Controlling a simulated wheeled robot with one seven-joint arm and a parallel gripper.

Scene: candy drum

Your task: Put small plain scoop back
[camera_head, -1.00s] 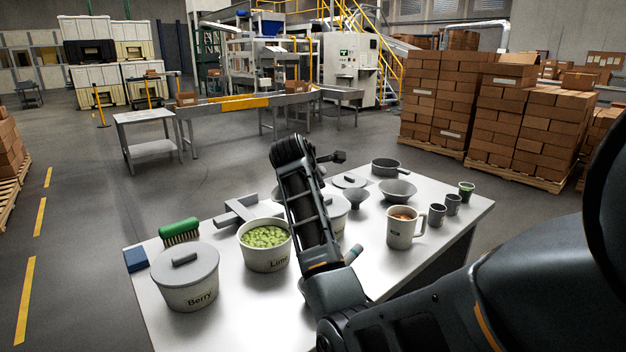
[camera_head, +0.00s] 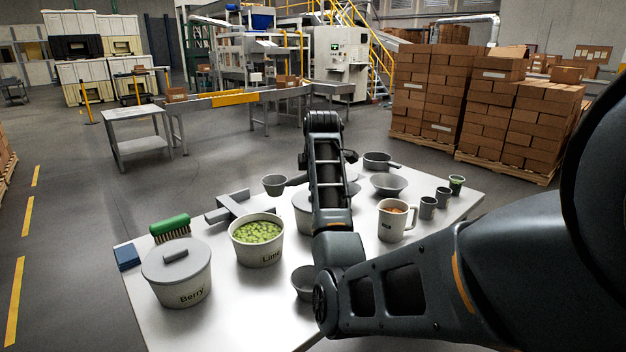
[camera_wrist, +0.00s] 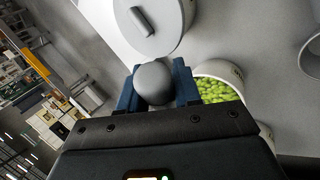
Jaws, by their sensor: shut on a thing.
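The small plain scoop (camera_head: 274,185) is a plain grey cup left of my forearm in the head view, with a dark stem running right behind the arm. It appears to be off the table, behind the Lime tub (camera_head: 258,246). In the wrist view my gripper (camera_wrist: 158,88) has its blue fingers on either side of the rounded grey scoop (camera_wrist: 153,80), shut on it. My arm hides the gripper in the head view. A grey cross-shaped piece (camera_head: 235,207) lies on the table behind the Lime tub; whether it is a rest is unclear.
The lidded Berry tub (camera_head: 178,275), green brush (camera_head: 170,228) and blue block (camera_head: 127,257) stand at the left. A mug (camera_head: 391,221), several small cups (camera_head: 428,208), a bowl (camera_head: 388,184) and a pan (camera_head: 377,160) stand right. A grey cup (camera_head: 303,283) sits near the front.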

